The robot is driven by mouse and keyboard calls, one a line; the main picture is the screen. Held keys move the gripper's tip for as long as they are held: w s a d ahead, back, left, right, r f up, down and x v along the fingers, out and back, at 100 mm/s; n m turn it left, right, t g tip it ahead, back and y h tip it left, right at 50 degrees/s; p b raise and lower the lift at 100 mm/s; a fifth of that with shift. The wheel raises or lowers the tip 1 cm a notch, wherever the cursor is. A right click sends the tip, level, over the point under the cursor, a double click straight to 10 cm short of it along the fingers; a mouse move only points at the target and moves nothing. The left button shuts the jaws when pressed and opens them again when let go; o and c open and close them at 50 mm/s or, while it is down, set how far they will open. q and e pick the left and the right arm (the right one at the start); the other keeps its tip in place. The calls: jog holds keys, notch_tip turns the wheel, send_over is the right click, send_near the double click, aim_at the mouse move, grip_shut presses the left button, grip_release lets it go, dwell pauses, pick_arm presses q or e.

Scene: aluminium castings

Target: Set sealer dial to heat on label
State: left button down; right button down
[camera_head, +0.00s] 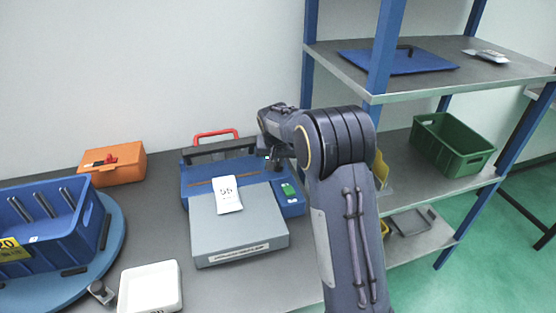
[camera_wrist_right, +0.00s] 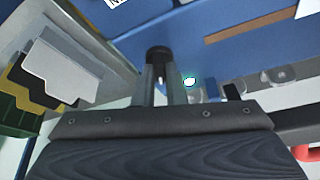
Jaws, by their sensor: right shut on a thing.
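The blue sealer (camera_head: 197,179) stands on the bench with a red handle (camera_head: 215,134) at its back and a grey front plate (camera_head: 238,228). My right gripper (camera_head: 275,165) reaches down to the sealer's right side. In the right wrist view its two fingers (camera_wrist_right: 160,84) are shut on a black dial (camera_wrist_right: 158,52) on the blue face. A small green-ringed light (camera_wrist_right: 190,80) is beside them. The dial's setting cannot be read. My left gripper is not in view.
An orange box (camera_head: 125,166) and a blue bin (camera_head: 45,235) on a round blue turntable stand to the left. A white tray (camera_head: 150,288) lies at the front. A shelf rack with a green crate (camera_head: 452,145) stands close on the right.

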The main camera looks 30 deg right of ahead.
dwell(0.4)
jog(key=c, duration=1.5)
grip_release()
jog(key=v, duration=0.8)
jog(key=shift+b, duration=0.35)
jog(key=shift+f, duration=0.1)
